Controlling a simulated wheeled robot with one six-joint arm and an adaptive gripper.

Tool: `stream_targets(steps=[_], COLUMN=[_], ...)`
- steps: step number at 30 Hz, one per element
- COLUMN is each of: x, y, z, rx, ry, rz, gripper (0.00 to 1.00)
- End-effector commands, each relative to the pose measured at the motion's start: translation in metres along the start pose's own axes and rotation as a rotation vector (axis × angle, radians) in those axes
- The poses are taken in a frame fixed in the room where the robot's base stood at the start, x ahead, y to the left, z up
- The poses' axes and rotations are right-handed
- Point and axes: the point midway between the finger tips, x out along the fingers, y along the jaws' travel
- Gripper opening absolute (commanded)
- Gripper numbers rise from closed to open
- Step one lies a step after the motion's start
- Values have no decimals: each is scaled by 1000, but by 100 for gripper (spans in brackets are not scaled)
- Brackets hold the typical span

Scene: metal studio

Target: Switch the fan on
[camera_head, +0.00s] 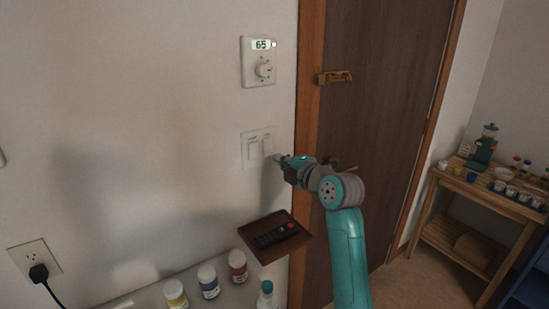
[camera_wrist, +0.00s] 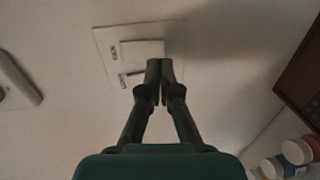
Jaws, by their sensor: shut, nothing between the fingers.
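A white wall plate (camera_head: 245,151) carries two rocker switches side by side, a left one (camera_head: 254,151) and a right one (camera_head: 267,146). In the wrist view the plate (camera_wrist: 105,48) appears turned, with one rocker (camera_wrist: 140,48) above the other (camera_wrist: 131,79); the small dark labels are unreadable. My gripper (camera_head: 279,159) is shut and empty, just right of the plate's lower part. In the wrist view its fingertips (camera_wrist: 160,66) overlap the right ends of the rockers. I cannot tell whether they touch. No fan is in view.
A thermostat (camera_head: 259,86) reading 65 is above the plate. A brown tray (camera_head: 262,250) with a remote is below, beside several jars (camera_head: 208,281). A brown door (camera_head: 379,110) with a brass handle (camera_head: 333,77) is to the right. A wooden shelf (camera_head: 465,191) stands farther right.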

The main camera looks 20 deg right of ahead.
Motion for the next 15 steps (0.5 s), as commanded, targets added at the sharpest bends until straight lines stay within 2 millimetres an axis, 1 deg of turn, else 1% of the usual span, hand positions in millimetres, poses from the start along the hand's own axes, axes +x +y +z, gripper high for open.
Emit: stream_targets(steps=[1,3,6,10,15], x=[8,16,26,32,33], y=[1,0,0,0,0], z=[0,0,0,0,0], rx=[0,-1,-1,-1,-1], ry=[1,0,-1,-1,-1], rz=[0,-1,0,0,1], gripper=[0,0,0,0,0])
